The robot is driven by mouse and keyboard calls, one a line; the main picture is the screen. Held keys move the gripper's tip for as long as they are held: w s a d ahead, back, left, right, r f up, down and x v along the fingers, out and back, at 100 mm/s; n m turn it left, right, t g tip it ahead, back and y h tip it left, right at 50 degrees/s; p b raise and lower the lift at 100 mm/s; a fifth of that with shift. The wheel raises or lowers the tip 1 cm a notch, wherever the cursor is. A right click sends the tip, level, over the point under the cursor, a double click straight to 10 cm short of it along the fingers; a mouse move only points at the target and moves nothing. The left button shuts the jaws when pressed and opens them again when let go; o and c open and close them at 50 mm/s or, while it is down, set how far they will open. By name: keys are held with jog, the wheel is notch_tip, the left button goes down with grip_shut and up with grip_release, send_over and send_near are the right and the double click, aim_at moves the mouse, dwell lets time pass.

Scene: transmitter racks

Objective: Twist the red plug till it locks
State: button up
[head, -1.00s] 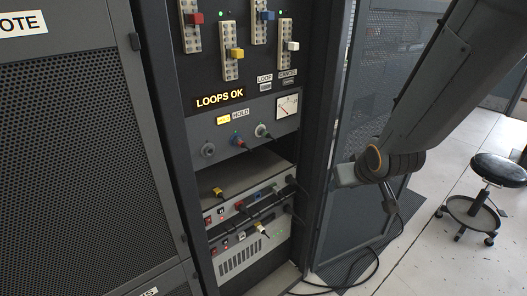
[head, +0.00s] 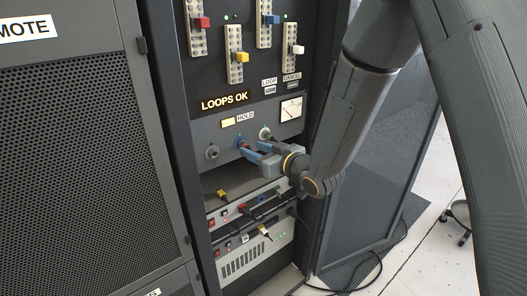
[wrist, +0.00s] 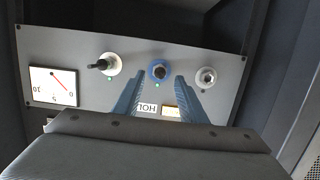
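No red shows there. My gripper (head: 251,149) is open, its two blue fingers reaching to the panel near the plug. In the wrist view the fingertips (wrist: 160,76) lie on either side of the plug. I cannot tell whether they touch it.
A dark plug (wrist: 103,64) sits in a neighbouring socket, and an empty socket (wrist: 206,77) is on the other side. A meter (head: 291,108), HOLD label (head: 245,117) and lit LOOPS OK display (head: 225,102) are above. Cabled units (head: 250,207) sit below.

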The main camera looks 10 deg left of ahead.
jog(key=shift+p+x, duration=0.3)
jog(key=shift+x, duration=1.15)
grip_shut()
jog(key=m+p, duration=0.1)
jog(key=m, duration=0.1)
jog(key=shift+w+d+m+g, duration=0.1)
jog(key=shift+d+m+g, duration=0.05)
jog(key=shift+m+g, duration=0.2)
jog(key=shift+f+m+y, duration=0.1)
jog(key=shift+m+y, duration=0.3)
jog(key=shift+m, duration=0.25)
